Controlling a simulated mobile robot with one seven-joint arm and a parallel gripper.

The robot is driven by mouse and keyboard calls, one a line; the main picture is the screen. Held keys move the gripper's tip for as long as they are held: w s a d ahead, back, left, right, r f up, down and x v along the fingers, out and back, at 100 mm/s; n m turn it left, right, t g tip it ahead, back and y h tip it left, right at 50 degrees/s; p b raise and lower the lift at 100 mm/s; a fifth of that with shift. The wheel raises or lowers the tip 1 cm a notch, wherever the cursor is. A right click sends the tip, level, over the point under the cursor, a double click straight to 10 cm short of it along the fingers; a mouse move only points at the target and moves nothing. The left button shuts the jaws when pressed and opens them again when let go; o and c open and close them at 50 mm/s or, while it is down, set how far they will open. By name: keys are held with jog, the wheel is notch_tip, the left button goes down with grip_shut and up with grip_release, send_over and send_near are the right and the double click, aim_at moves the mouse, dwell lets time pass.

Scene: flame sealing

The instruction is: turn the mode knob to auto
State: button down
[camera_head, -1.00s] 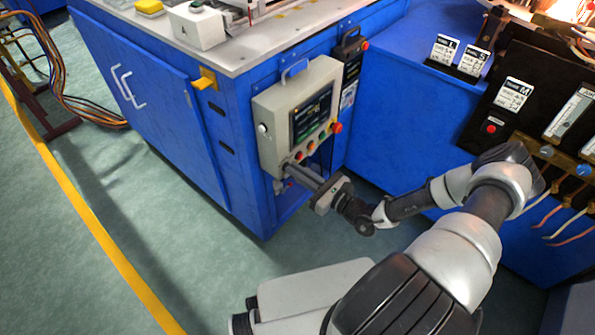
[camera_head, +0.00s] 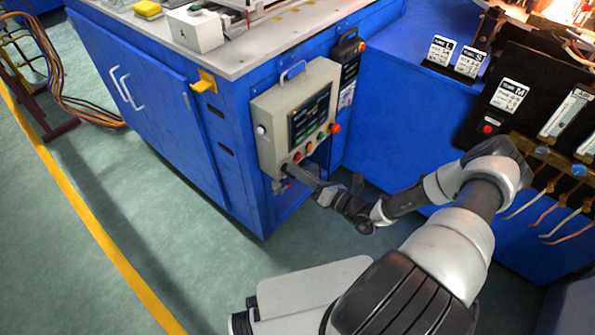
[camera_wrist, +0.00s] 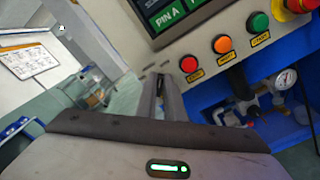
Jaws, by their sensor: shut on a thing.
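The grey control box (camera_head: 270,108) hangs on the blue cabinet, with a dark screen (camera_head: 310,115) on its front. A row of buttons runs below the screen; the wrist view shows a red button (camera_wrist: 188,64), an orange button (camera_wrist: 222,44) and a green button (camera_wrist: 258,22). My gripper (camera_head: 289,170) reaches the lower left corner of the box front, left of the red button. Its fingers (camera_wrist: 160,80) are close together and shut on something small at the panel. The fingers hide it, so I cannot see the mode knob or its pointer.
A red emergency button (camera_head: 334,128) sits at the row's right end. Below the box, a pressure gauge (camera_wrist: 286,79) and fittings sit in a blue recess. A yellow latch (camera_head: 205,82) sticks out left of the box. The floor in front is clear.

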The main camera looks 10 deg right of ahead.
jog(key=shift+f+m, duration=0.1)
jog(key=shift+m, duration=0.3)
jog(key=c, duration=1.9)
grip_release()
jog(key=shift+o, duration=0.2)
jog(key=p+v, duration=0.1)
jog(key=v, duration=1.6)
jog(key=shift+s+d, duration=0.2)
